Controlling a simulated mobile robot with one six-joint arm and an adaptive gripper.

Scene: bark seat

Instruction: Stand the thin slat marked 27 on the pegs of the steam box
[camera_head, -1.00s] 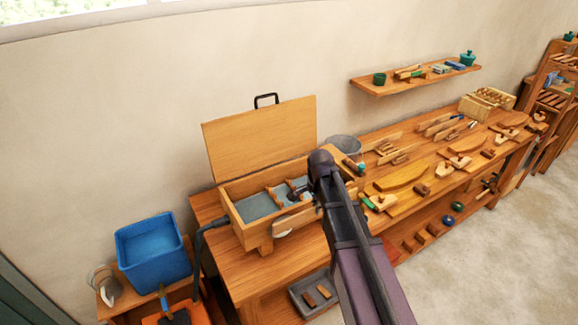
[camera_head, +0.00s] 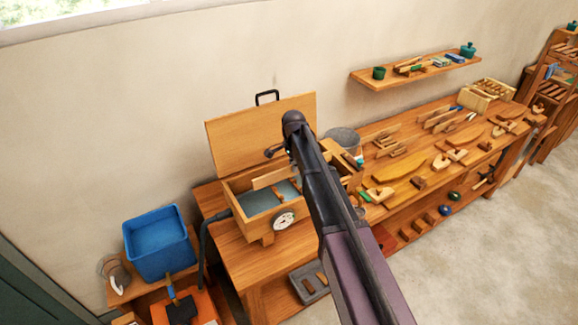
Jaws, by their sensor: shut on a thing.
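The steam box (camera_head: 239,214) stands open on the left end of the workbench, its wooden lid (camera_head: 240,135) raised behind it. Its grey-blue inside shows, with wooden dividers or pegs partly hidden by my arm. A thin pale slat (camera_head: 268,179) is on edge, slightly tilted, over the box opening. I cannot read a number on it. My gripper (camera_head: 276,153), small and dark, is just above the slat, partly hidden behind my arm, and is shut on it. I cannot tell whether the slat touches anything in the box.
A round gauge (camera_head: 284,221) sits on the box front. A grey bucket (camera_head: 343,143) stands right of the box. A blue tub (camera_head: 158,246) is at the lower left. The bench (camera_head: 380,207) to the right carries many wooden pieces. A shelf (camera_head: 418,72) hangs above.

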